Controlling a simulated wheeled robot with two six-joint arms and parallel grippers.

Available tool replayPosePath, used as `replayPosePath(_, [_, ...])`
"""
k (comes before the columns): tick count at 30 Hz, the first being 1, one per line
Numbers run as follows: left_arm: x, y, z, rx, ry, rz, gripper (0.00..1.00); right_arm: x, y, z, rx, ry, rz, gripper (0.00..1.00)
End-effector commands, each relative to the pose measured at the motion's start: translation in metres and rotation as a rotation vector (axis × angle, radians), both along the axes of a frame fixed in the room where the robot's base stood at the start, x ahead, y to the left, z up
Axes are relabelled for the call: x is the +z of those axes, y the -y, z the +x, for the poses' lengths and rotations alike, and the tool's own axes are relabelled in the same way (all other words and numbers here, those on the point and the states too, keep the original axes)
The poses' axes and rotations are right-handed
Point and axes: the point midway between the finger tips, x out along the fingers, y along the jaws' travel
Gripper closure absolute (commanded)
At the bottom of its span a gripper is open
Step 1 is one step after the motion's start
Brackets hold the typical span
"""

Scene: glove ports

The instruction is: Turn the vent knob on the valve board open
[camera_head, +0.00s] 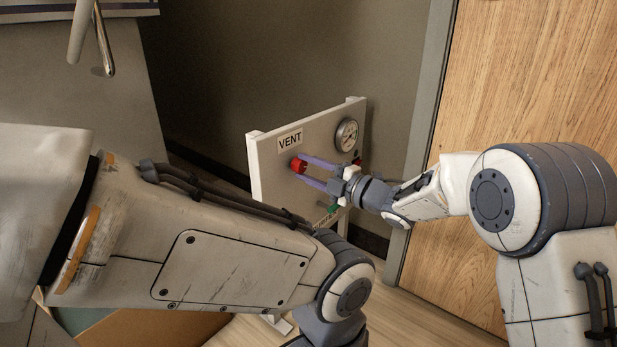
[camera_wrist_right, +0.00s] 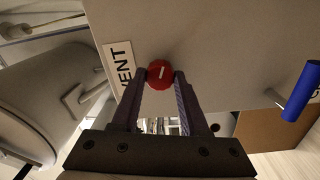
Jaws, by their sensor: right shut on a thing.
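The white valve board (camera_head: 265,185) stands upright in the middle of the head view, with a VENT label (camera_head: 290,140) near its upper left. The red vent knob (camera_head: 298,166) sits just below that label. My right gripper (camera_head: 303,168) reaches in from the right, its two purple fingers closed on the knob. In the right wrist view the red knob (camera_wrist_right: 160,74) shows a white mark on its face and sits between the fingertips (camera_wrist_right: 160,78). My left arm crosses the front of the head view, and its gripper is out of the picture.
A round gauge (camera_head: 346,134) is at the board's upper right. A blue handle (camera_wrist_right: 301,90) sticks out in the right wrist view. A wooden door (camera_head: 530,80) stands at the right, and a cardboard box (camera_head: 150,326) lies low at the left.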

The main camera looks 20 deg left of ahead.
Motion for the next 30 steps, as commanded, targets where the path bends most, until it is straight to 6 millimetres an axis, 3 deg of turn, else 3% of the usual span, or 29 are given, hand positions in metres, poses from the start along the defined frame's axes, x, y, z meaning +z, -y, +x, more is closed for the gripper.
replayPosePath(12, [-0.023, 0.0, 0.0, 0.0, 0.0, 0.0, 0.5, -0.003, -0.001, -0.001, 0.004, 0.22, -0.082, 1.0])
replayPosePath(30, [-0.026, 0.0, 0.0, 0.0, 0.0, 0.0, 0.5, -0.002, -0.001, -0.002, 0.005, 0.266, -0.1, 1.0])
